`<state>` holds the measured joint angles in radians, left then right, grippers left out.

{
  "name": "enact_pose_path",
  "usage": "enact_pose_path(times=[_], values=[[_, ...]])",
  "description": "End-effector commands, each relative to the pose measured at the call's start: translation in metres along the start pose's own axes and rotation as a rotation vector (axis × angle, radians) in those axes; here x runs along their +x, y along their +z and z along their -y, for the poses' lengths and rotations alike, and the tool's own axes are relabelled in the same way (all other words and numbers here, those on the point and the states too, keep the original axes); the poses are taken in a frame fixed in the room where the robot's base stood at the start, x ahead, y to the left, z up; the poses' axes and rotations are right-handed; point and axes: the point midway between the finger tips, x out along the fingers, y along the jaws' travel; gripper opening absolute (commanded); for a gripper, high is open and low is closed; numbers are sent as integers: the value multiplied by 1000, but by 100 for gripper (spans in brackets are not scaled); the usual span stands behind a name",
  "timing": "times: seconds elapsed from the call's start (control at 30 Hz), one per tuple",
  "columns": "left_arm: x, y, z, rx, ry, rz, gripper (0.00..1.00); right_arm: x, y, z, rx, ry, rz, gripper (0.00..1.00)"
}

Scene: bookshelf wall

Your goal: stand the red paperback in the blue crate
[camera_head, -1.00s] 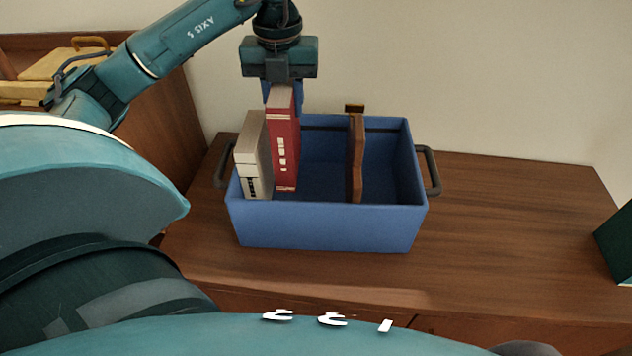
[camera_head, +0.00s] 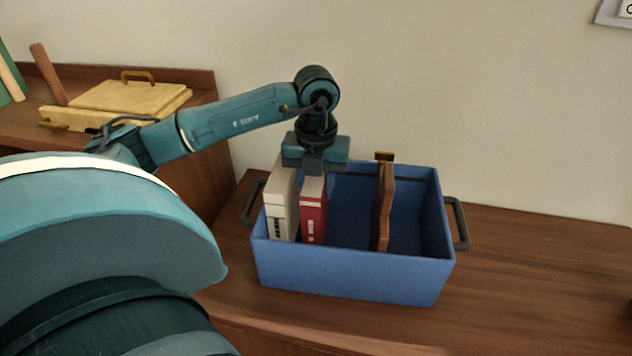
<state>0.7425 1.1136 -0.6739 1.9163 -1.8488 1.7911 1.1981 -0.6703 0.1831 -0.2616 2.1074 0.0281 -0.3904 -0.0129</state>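The red paperback (camera_head: 313,212) stands upright inside the blue crate (camera_head: 350,272), near its left end. A pale grey book (camera_head: 281,208) stands just left of it, and the red one's top sits lower than the grey one's. A brown wooden piece (camera_head: 384,208) stands upright further right in the crate. My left gripper (camera_head: 313,172) points down directly over the red paperback, its palm close to the book's top edge, and appears shut on it. The fingertips are hidden, as is the book's lower end behind the crate's front wall. My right gripper is not in view.
The crate stands on a brown wooden top (camera_head: 530,270) with dark handles at its ends. There is free room inside the crate right of the red paperback and on the wood to the right. A yellow case (camera_head: 125,98) lies on a raised surface at the left.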

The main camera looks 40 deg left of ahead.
Motion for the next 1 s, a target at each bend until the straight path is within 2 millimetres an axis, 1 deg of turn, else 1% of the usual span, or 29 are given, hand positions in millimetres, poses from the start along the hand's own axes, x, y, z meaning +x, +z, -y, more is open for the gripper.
enact_pose_path(times=[0.1, 0.13, 0.2, 0.43, 0.57, 0.67, 0.9, 1.0], values=[[3, 1, 0, -1, -2, 3, 0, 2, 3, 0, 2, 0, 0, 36], [3, 0, 0, 0, 0, 0, 35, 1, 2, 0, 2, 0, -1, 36], [2, 0, 0, 0, 0, 0, 41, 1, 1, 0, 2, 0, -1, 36], [2, 0, 0, 0, 0, 0, 42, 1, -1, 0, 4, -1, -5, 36], [-5, 0, 0, 0, -1, 1, 42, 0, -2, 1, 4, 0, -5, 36], [-20, 1, 1, -1, -3, 4, 42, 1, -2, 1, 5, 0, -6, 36], [-74, 1, 1, 0, -5, 5, 42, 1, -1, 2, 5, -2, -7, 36], [-96, 1, 0, 0, -2, 4, 42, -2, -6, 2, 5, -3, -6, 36]])
